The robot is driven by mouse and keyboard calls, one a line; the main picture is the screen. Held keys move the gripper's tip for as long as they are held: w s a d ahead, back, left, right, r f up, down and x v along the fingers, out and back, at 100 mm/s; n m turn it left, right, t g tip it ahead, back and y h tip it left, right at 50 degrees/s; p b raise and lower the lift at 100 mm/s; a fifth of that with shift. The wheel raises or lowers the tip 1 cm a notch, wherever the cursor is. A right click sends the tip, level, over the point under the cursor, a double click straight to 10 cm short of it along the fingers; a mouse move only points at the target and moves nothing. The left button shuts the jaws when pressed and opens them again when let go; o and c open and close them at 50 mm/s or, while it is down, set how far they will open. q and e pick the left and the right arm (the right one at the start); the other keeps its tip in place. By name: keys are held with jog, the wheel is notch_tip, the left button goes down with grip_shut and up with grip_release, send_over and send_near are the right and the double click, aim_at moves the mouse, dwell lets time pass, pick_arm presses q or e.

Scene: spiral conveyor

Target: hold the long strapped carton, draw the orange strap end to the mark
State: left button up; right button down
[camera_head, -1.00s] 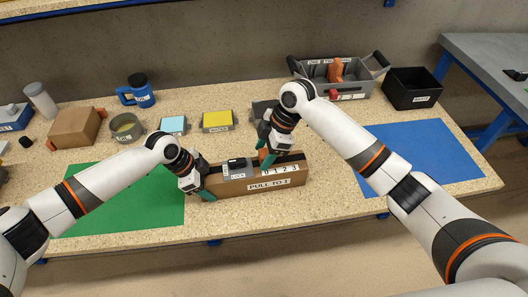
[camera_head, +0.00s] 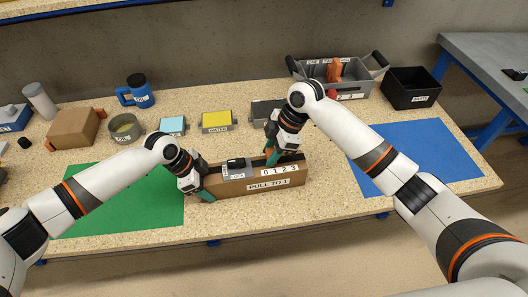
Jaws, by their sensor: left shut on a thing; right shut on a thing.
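The long strapped carton (camera_head: 235,184), brown with a printed pull label, lies lengthwise at the front middle of the bench. A grey buckle marked LOCK (camera_head: 237,170) sits on its top, left of a white scale (camera_head: 280,171) numbered 0 to 3. My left gripper (camera_head: 202,193) is shut on the carton's left end. My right gripper (camera_head: 272,156) is shut at the carton's top, above the scale. A little orange of the strap end (camera_head: 269,150) shows at its fingers. The fingers hide most of the strap, and I cannot tell which number its end is level with.
A green mat (camera_head: 120,205) lies left of the carton and a blue mat (camera_head: 420,150) lies right. Behind stand a yellow-topped box (camera_head: 216,120), a blue-topped box (camera_head: 172,125), a grey tote (camera_head: 355,80) and a black bin (camera_head: 412,88).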

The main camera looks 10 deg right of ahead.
pick_arm(q)
jog(key=shift+s+a+f, duration=0.1)
jog(key=shift+f, duration=0.1)
pick_arm(e)
jog(key=shift+d, duration=0.2)
jog(key=c, duration=1)
grip_release()
jog(key=shift+o, duration=0.2)
jog(key=v, duration=1.2)
jog(key=shift+s, duration=0.1)
pick_arm(q)
jog(key=o, duration=1.4)
jog(key=shift+c, duration=0.2)
